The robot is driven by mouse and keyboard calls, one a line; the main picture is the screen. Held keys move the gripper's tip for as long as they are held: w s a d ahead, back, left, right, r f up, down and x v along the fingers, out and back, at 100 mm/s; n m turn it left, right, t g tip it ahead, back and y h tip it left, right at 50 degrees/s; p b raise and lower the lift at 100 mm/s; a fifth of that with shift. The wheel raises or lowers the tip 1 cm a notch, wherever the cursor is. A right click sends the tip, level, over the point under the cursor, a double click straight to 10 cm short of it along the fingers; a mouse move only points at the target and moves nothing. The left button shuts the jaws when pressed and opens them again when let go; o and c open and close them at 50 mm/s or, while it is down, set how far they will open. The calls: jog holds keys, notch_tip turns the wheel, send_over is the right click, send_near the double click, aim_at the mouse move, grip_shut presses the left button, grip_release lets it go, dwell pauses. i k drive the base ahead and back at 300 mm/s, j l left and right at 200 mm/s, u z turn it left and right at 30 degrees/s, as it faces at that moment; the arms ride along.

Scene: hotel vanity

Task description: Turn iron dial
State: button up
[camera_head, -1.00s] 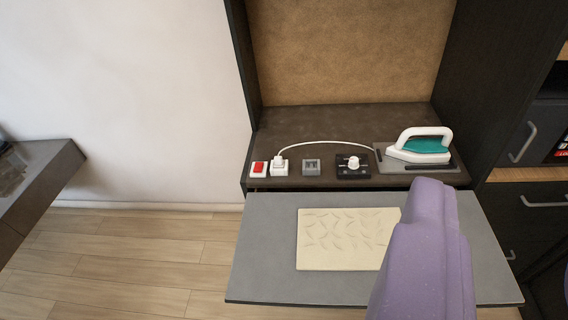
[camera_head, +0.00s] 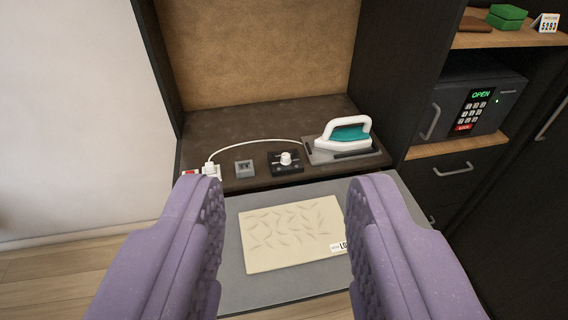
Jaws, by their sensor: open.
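The iron dial is a white knob (camera_head: 286,159) on a black control box (camera_head: 284,168), on the dark shelf of the niche. A white and teal iron (camera_head: 345,134) rests on a grey stand (camera_head: 342,154) to the right of the box. A white cord runs from a white plug (camera_head: 211,171) towards the stand. My gripper (camera_head: 285,195) is open and empty. Its two purple fingers stand wide apart in front of the shelf, with the dial showing between and beyond them. The fingers touch nothing that I can see.
A small grey socket block (camera_head: 244,168) sits left of the dial box. A red switch (camera_head: 190,173) is partly hidden by the left finger. A cream leaf-patterned mat (camera_head: 290,235) lies on the grey pull-out board (camera_head: 232,290). A safe (camera_head: 470,105) stands at right.

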aim_at(285, 160)
jog(key=z, duration=0.4)
jog(key=i+j, duration=0.2)
jog(key=i, duration=0.15)
jog(key=i+j+u, duration=0.15)
jog(key=i+j, duration=0.25)
jog(key=i, duration=0.3)
jog(key=u, duration=0.05)
